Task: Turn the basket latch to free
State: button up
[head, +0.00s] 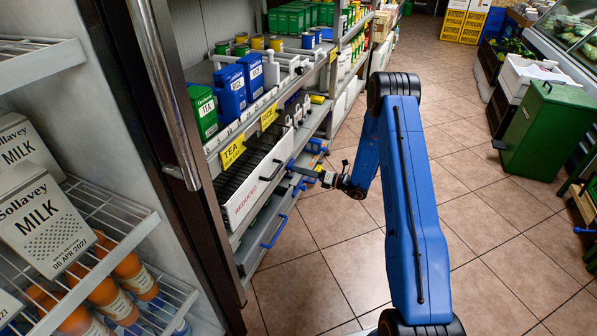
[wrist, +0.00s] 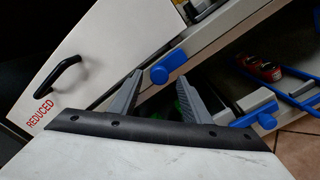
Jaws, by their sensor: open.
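The blue latch (wrist: 169,66) shows in the wrist view as a rounded bar on the pale shelf edge, beside the white front marked REDUCED. In the head view the latch (head: 290,164) is small, at the right end of that front. My gripper (wrist: 160,88) is open, with its two grey fingers apart. In the wrist view the latch appears between and just beyond the fingertips; I cannot tell if they touch it. In the head view my gripper (head: 303,172) is close to the latch, reaching in from the right.
The white basket front (head: 245,197) has a black handle (wrist: 58,76). The tiled floor (head: 340,240) is clear to the right. A green bin (head: 548,130) stands farther right.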

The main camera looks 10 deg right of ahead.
jog(key=v, duration=1.5)
jog(key=shift+s+d, duration=0.2)
jog(key=shift+r, duration=0.15)
jog(key=s+a+r+n+g+h, duration=0.2)
jog(key=s+a+r+n+g, duration=0.4)
jog(key=s+a+r+n, duration=0.45)
jog(key=s+a+r+n+g+h, duration=0.1)
jog(key=s+a+r+n+g, duration=0.4)
jog(key=s+r+n, duration=0.6)
jog(key=s+d+r+n+t+h, duration=0.1)
jog(key=s+r+n+h, duration=0.3)
jog(key=s, duration=0.4)
jog(key=s+d+r+n+t+h, duration=0.2)
jog(key=s+d+r+n+h, duration=0.1)
jog(key=s, duration=0.5)
jog(key=s+d+r+n+t+h, duration=0.2)
jog(key=s+d+r+n+h, duration=0.2)
jog(key=s, duration=0.4)
jog(key=shift+s+r+n+h, duration=0.3)
jog(key=shift+r+n, duration=0.4)
jog(key=shift+n, duration=0.25)
